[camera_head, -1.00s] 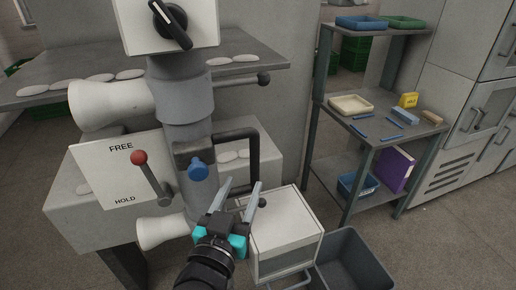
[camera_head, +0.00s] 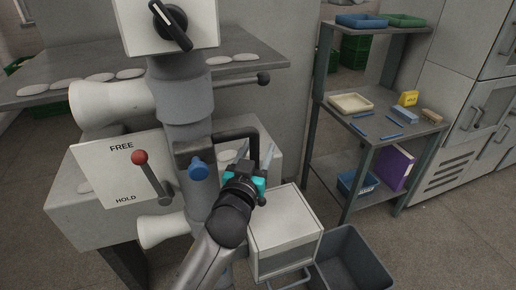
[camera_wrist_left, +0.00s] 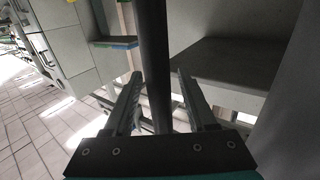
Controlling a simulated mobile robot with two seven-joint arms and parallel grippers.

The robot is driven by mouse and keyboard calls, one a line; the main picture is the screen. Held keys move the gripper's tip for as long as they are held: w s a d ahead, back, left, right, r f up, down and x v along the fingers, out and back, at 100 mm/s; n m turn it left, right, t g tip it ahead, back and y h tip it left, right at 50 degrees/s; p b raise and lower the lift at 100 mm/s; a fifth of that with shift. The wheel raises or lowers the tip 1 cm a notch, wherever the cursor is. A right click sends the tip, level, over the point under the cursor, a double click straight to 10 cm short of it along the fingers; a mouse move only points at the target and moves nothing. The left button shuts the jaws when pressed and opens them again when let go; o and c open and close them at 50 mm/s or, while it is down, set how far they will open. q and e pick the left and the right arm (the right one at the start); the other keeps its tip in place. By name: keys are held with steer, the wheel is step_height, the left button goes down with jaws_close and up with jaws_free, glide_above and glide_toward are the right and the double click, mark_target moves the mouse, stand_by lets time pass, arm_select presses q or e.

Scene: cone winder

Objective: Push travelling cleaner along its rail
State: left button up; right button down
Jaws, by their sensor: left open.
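The cleaner appears to be the grey cylindrical body (camera_head: 184,95) on the machine front, with a black U-shaped handle (camera_head: 232,134) projecting to its right. Which part is its rail is unclear. My left gripper (camera_head: 257,152) is open at the handle's upright outer bar. In the left wrist view, a dark bar (camera_wrist_left: 153,50), apparently this upright, runs between the two spread fingers (camera_wrist_left: 158,78). Neither finger clearly touches it. My left forearm and wrist hide part of the machine's lower front. My right gripper is out of view.
A blue knob (camera_head: 198,167) and a red-balled lever (camera_head: 140,158) on a FREE/HOLD plate (camera_head: 100,175) lie left of the gripper. A white box (camera_head: 285,228) stands below right, beside a grey bin (camera_head: 352,262). A shelf rack (camera_head: 330,110) stands farther right.

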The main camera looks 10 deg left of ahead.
arm_select(q)
steer(key=shift+w, duration=0.25)
steer(key=shift+c, duration=0.4)
jaws_close()
stand_by(0.9)
